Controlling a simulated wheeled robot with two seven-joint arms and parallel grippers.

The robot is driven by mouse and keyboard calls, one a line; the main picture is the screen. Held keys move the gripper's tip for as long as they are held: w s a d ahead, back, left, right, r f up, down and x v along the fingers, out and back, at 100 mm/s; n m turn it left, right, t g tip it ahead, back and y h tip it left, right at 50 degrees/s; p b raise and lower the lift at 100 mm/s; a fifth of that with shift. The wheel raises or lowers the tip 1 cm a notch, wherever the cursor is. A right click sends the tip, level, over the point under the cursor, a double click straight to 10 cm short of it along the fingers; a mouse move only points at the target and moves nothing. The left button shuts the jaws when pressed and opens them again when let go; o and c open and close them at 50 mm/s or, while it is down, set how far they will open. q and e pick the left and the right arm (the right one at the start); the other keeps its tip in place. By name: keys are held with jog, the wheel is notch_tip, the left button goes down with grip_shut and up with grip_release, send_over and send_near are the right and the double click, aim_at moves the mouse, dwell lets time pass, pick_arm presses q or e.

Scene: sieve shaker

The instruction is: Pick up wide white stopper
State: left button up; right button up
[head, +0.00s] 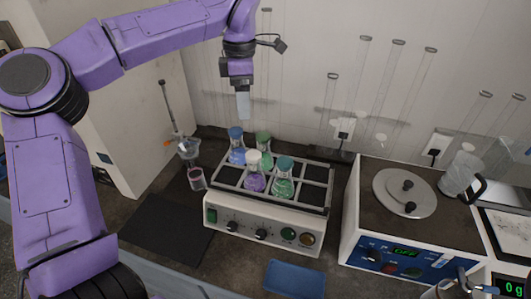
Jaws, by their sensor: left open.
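The wide white stopper (253,157) sits in the neck of a flask with purple liquid (254,182). This flask stands at the front left of a shaker rack (318,172), among other stoppered flasks. My left gripper (243,106) hangs pointing down from the purple arm. In the picture it is above the flasks, apart from the white stopper. It is open, seen nearly edge-on, with nothing visible between its fingers. My right gripper is not in view.
Close by stand flasks with a blue stopper (236,132), a green stopper (263,136) and a teal stopper (284,163). A beaker (196,179) stands left of the shaker. A hotplate-like device (403,222) stands right. A dark mat (165,228) lies clear at front left.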

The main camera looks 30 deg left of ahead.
pick_arm(q)
jog(key=b, duration=0.6)
send_near(253, 154)
jog(key=a+r, duration=0.1)
jog(key=f, duration=0.3)
jog(key=d+f+p, duration=0.1)
jog(key=f, duration=0.2)
jog(key=f+p, duration=0.1)
jog(key=f, duration=0.3)
jog(key=shift+d, duration=0.15)
jog(key=shift+f, duration=0.35)
jog(key=c, duration=1.1)
